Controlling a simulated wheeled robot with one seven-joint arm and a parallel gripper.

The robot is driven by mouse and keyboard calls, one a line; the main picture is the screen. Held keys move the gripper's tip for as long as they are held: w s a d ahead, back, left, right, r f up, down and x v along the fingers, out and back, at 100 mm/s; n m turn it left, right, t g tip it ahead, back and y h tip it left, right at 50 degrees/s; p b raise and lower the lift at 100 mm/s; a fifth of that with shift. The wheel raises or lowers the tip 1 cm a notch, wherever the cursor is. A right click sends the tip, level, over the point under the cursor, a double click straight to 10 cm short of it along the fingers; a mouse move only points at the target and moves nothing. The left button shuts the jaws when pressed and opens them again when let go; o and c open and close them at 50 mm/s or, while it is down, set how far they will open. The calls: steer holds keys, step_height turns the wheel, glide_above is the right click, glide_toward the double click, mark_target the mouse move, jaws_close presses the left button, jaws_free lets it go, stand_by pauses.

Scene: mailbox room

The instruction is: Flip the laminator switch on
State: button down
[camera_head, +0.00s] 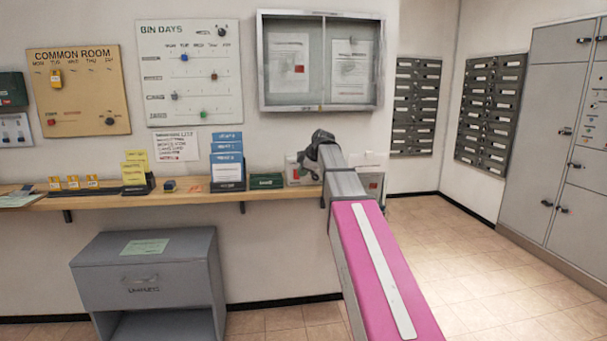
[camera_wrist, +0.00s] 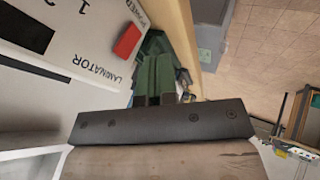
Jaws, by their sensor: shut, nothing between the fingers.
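In the wrist view a white panel (camera_wrist: 85,58) carries the words LAMINATOR and POWER, upside down in the picture. A red switch (camera_wrist: 127,41) sits on this panel beside the POWER label. Whether the switch is on or off cannot be told. My gripper (camera_wrist: 158,62) is shut and empty, with its dark green fingers just right of and below the red switch in the picture. I cannot tell whether they touch the panel. In the head view my arm covers the fingers and the switch.
A wooden shelf (camera_head: 110,199) runs along the wall, with card holders (camera_head: 226,158) and a green box (camera_head: 267,181) on it. A grey cabinet (camera_head: 148,284) stands below. A glass-fronted notice case (camera_head: 320,105) hangs above. The tiled floor (camera_head: 470,250) at the right is clear.

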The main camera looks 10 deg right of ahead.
steer(key=v, duration=0.8)
steer(key=shift+w+r, duration=0.2)
steer(key=shift+r, duration=0.15)
